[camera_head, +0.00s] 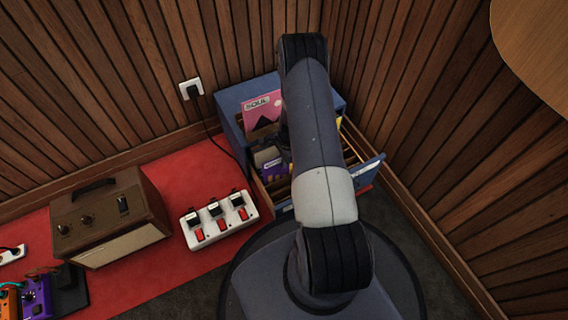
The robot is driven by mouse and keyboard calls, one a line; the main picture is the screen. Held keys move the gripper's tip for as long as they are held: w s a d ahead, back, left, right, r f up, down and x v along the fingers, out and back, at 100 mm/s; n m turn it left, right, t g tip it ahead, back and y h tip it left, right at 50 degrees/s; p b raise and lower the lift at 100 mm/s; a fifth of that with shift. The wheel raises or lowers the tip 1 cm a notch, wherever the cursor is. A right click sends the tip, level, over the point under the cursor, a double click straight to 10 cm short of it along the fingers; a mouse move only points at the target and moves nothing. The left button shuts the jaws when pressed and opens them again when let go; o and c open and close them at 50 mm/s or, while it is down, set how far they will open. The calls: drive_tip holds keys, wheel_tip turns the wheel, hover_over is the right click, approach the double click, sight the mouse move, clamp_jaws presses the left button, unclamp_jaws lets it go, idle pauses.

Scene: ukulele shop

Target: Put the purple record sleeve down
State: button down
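A purple record sleeve (273,171) shows in part, low in the open front of a blue record crate (232,104), just left of my arm. A small pale label is on it. Its lower part and right side are hidden, and I cannot tell whether it is held or resting. My arm reaches over the crate and covers much of it. Only a dark bit of what seems to be my gripper (284,146) shows beside the arm, close to the purple sleeve. Its fingers are hidden, so I cannot see whether they are open or shut.
A pink "SOUL" sleeve (262,112) stands at the back of the crate. A white power strip (219,220) with red switches and a brown amplifier (108,218) sit on the red rug (150,275) to the left. Slatted wood walls meet behind the crate. A round wooden surface (535,45) juts in top right.

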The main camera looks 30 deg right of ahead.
drive_tip(key=shift+f, duration=0.45)
drive_tip(key=shift+f+b, duration=0.55)
drive_tip(key=c, duration=1.6)
unclamp_jaws()
drive_tip(key=r+p, duration=0.2)
drive_tip(key=r, duration=0.2)
drive_tip(key=d+r+p, duration=0.1)
drive_tip(key=r+p, duration=0.1)
drive_tip(key=r, duration=0.2)
drive_tip(key=r+p, duration=0.2)
drive_tip(key=r, duration=0.3)
drive_tip(key=shift+d+r, duration=0.1)
drive_tip(key=shift+d, duration=0.1)
